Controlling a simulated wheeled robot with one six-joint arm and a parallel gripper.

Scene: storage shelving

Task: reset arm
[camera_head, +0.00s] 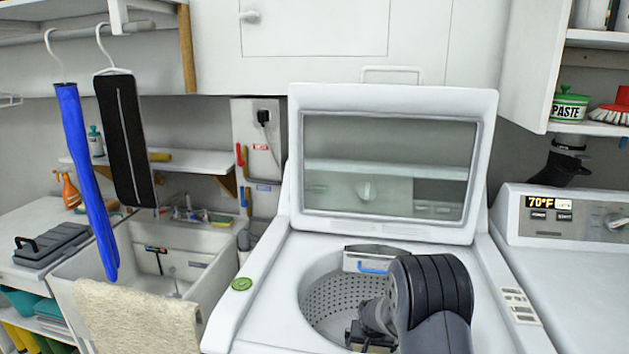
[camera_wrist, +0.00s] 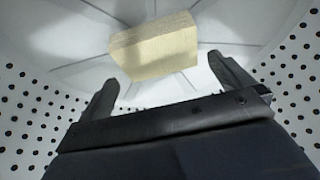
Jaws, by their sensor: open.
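My gripper (camera_wrist: 163,92) is open inside the washing machine drum, with its two dark fingers spread apart. A pale yellow block (camera_wrist: 155,46) lies on the drum floor beyond the fingertips in the wrist view, apart from them. In the head view my arm reaches down into the drum (camera_head: 322,304) of the open top-load washer (camera_head: 262,285), and my gripper (camera_head: 368,345) is partly cut off at the bottom edge. The block is not visible in the head view.
The washer's raised lid (camera_head: 391,235) stands behind my arm. A second machine (camera_head: 575,270) is at the right. A sink (camera_head: 205,268) with a beige towel (camera_head: 140,315) over its front is at the left. Hanging blue (camera_head: 85,180) and black (camera_head: 125,140) items are above it.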

